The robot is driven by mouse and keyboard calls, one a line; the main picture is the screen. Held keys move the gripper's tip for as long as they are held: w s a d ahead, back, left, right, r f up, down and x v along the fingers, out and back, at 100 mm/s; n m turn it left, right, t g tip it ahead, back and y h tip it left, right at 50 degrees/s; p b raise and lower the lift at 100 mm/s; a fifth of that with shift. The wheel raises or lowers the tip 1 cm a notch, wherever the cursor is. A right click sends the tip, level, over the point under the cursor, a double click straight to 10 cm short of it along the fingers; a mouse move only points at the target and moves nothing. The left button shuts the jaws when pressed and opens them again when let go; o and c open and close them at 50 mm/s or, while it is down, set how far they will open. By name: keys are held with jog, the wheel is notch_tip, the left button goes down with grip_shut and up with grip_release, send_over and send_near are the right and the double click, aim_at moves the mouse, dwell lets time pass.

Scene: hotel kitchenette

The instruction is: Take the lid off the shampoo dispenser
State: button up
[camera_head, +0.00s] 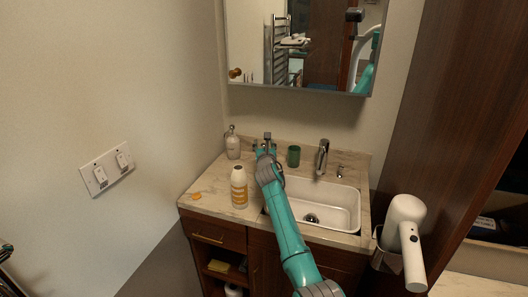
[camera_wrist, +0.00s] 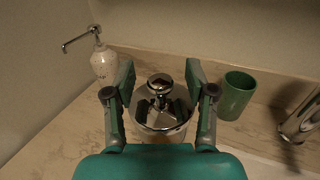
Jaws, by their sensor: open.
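A round container (camera_wrist: 160,129) with a shiny metal lid (camera_wrist: 148,112) and a round knob (camera_wrist: 159,83) stands on the counter in the wrist view. I cannot tell for sure that it is the shampoo dispenser. My gripper (camera_wrist: 160,79) is open, with one finger on each side of the knob and a gap on both sides. In the head view my gripper (camera_head: 266,147) is over the back of the counter and hides most of the container. A pale pump bottle (camera_wrist: 103,62) with a long metal spout stands to the left, and also shows in the head view (camera_head: 233,147).
A green cup (camera_wrist: 236,96) stands close to the right of the container. The metal faucet (camera_head: 321,158) and white sink (camera_head: 335,205) are further right. A labelled bottle (camera_head: 239,188) stands nearer the front. The mirror cabinet (camera_head: 300,45) hangs above. The counter's left front is mostly clear.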

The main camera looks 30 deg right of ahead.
jog(key=shift+w+d, duration=0.1)
jog(key=shift+w, duration=0.15)
grip_shut()
